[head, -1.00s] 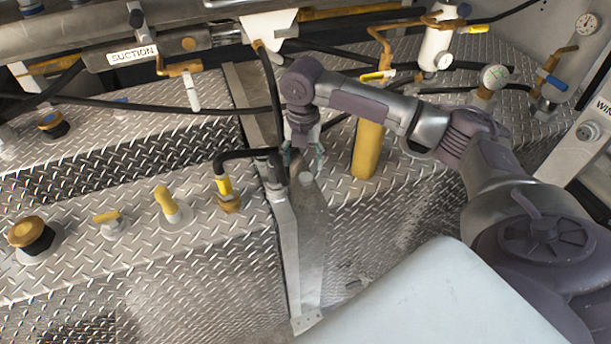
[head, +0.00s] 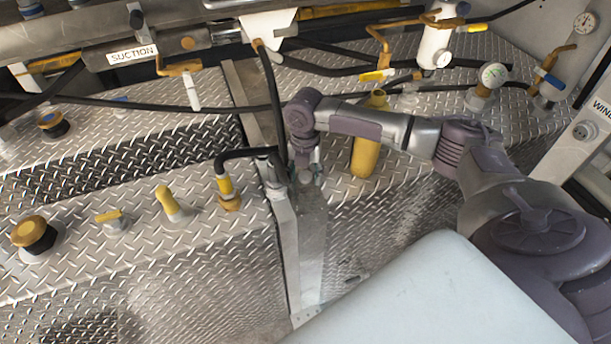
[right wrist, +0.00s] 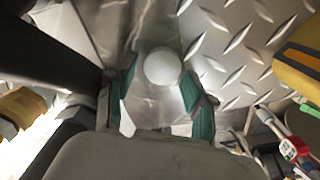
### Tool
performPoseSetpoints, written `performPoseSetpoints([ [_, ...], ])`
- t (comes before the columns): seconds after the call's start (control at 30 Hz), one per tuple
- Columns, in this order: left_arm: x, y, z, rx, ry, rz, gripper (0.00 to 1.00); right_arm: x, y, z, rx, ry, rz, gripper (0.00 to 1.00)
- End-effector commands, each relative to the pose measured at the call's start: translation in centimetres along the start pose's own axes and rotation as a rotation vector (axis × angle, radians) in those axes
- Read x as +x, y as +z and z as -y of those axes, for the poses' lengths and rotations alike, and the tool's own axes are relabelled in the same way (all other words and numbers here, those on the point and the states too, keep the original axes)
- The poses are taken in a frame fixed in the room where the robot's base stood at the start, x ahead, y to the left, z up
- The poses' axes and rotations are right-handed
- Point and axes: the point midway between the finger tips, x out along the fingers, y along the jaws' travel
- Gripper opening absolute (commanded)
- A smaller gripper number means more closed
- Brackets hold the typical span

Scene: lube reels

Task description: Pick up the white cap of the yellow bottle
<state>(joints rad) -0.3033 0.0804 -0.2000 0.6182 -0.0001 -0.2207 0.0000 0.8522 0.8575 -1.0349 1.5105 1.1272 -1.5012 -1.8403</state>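The yellow bottle (head: 366,150) stands upright on the diamond plate, right of my right gripper. Its narrow neck shows no cap. A round white cap (right wrist: 162,67) shows in the right wrist view on a smooth metal strip, apart from the bottle. My right gripper (head: 305,182) is low over that strip in the head view and hides most of the cap there. In the wrist view the teal fingertips of the right gripper (right wrist: 158,82) stand apart on either side of the cap. I cannot tell whether they touch it. My left gripper is out of view.
A black hose with a yellow-banded fitting (head: 226,190) runs close left of my right gripper. Yellow-handled valves (head: 170,203) stand further left on the plate. Pipes and gauges (head: 493,74) line the back. The metal strip (head: 308,250) in front of the gripper is clear.

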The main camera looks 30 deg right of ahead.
Motion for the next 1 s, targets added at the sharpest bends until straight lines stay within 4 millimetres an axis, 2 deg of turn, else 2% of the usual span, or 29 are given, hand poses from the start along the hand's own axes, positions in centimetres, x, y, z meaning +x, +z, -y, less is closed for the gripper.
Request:
performPoseSetpoints([
  [0.03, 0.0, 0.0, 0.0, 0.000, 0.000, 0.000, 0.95, 0.0, 0.0, 0.0, 0.000, 0.000, 0.000, 0.41],
  [0.13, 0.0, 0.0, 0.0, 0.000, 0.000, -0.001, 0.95, 0.0, 0.0, 0.0, 0.000, 0.000, 0.000, 0.26],
  [0.4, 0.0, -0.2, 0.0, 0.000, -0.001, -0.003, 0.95, -0.1, 0.0, 0.0, 0.000, 0.000, 0.000, 0.23],
  [0.53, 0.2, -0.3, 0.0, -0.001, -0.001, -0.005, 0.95, -0.8, 0.1, 0.0, 0.000, 0.001, 0.001, 0.23],
  [0.9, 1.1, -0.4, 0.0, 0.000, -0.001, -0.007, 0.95, -7.8, 0.1, -0.1, -0.001, 0.004, 0.002, 0.23],
  [1.0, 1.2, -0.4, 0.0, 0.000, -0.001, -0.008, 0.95, -9.1, -0.1, -0.1, 0.011, 0.002, 0.000, 0.23],
])
